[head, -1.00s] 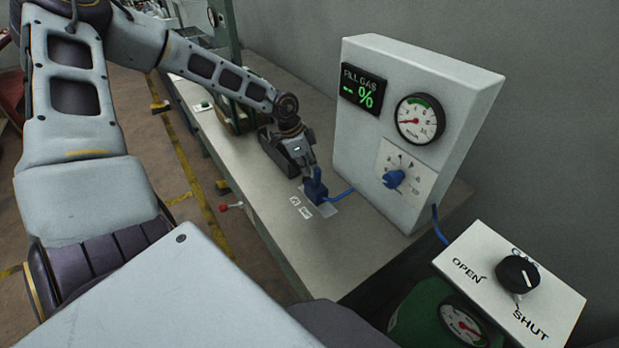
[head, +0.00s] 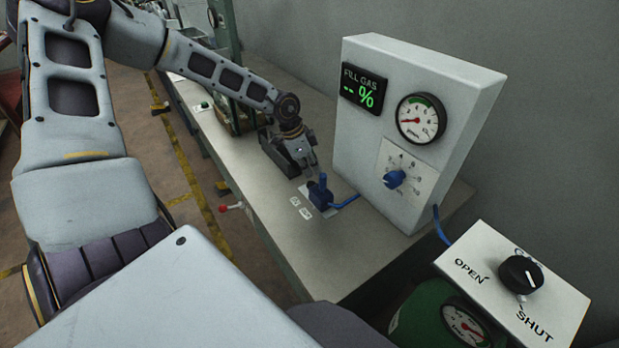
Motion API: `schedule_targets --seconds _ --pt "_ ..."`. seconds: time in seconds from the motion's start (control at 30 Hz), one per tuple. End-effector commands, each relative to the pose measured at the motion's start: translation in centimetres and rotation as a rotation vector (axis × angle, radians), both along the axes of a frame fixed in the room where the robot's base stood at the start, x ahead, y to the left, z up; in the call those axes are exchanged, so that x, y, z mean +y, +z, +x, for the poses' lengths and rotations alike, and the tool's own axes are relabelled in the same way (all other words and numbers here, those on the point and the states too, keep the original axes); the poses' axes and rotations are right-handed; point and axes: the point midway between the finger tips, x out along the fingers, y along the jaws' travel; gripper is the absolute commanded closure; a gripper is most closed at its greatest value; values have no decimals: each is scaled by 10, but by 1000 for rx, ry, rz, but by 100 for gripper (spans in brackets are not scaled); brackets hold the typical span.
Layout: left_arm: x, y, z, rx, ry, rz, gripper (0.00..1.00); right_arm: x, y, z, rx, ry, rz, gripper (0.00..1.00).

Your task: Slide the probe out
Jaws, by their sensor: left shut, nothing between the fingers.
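The blue probe (head: 321,190) stands upright on a pale plate on the bench, with a blue hose (head: 345,201) running from it toward the white gas panel (head: 405,130). My left gripper (head: 311,171) is just behind the probe, a little up and left of its handle. Its fingers look shut, with nothing seen between them; a small gap to the probe seems to show, but contact is hard to judge. My right gripper is out of view.
The panel carries a "FILL GAS" display (head: 363,88) reading "-- %", a gauge (head: 420,118) and a blue knob (head: 394,179). A white box with an OPEN/SHUT knob (head: 520,274) is at lower right. A red-knobbed lever (head: 224,208) sticks out from the bench edge. The bench front is clear.

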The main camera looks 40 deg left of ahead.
Motion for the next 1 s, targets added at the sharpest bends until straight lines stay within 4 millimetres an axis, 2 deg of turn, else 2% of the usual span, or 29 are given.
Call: schedule_targets --seconds 0.5,1.0 --pt "17 -1 5 0 0 0 100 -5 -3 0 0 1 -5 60" --pt "18 -1 5 1 0 -1 100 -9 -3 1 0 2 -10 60"
